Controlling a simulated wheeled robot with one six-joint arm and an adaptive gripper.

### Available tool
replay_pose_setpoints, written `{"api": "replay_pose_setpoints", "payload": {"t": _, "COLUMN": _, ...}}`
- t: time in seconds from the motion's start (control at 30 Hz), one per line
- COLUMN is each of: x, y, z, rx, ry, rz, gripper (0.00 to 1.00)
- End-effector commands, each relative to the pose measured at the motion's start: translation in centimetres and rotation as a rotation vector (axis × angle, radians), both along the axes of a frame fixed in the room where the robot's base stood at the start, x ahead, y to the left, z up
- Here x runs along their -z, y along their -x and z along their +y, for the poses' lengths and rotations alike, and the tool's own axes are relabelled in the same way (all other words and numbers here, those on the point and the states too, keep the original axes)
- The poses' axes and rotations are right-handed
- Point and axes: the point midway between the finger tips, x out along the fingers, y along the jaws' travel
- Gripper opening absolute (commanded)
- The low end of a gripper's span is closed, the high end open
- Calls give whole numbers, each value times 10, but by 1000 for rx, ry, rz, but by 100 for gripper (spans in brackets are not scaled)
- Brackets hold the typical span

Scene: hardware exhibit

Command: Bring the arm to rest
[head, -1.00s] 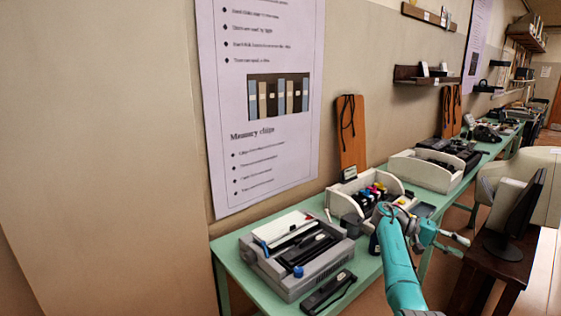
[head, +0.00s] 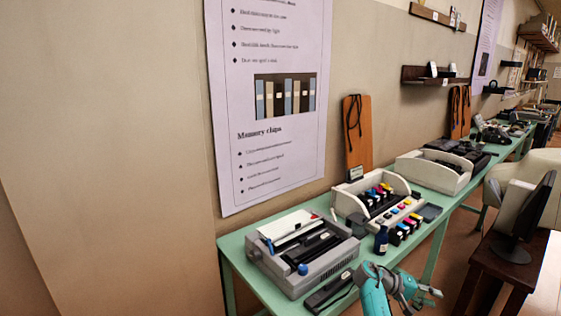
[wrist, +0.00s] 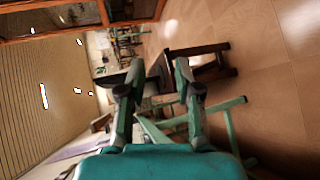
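My teal arm (head: 372,288) is folded low in front of the green table, at the bottom of the head view. My gripper (head: 432,297) points right, over the floor side of the table edge. In the wrist view my gripper (wrist: 155,70) has its two fingers well apart, with nothing held between them. The wrist view is turned on its side and looks along the room.
The green table (head: 235,259) runs along the wall. A brown stand with a monitor (head: 530,222) stands at right.

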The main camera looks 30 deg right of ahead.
Motion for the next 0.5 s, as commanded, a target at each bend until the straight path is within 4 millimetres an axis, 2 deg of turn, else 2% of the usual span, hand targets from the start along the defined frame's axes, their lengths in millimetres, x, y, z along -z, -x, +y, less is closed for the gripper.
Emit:
{"api": "replay_pose_setpoints", "payload": {"t": 0.03, "x": 26, "y": 0, "z": 15, "rx": -54, "ry": -20, "rz": -11, "gripper": 33}}
{"api": "replay_pose_setpoints", "payload": {"t": 0.2, "x": 95, "y": -2, "z": 60, "rx": -230, "ry": -83, "rz": -81, "gripper": 33}}
{"api": "replay_pose_setpoints", "payload": {"t": 0.37, "x": 151, "y": 3, "z": 109, "rx": -388, "ry": -144, "rz": -155, "gripper": 33}}
{"api": "replay_pose_setpoints", "payload": {"t": 0.5, "x": 191, "y": 12, "z": 155, "rx": -517, "ry": -198, "rz": -227, "gripper": 33}}
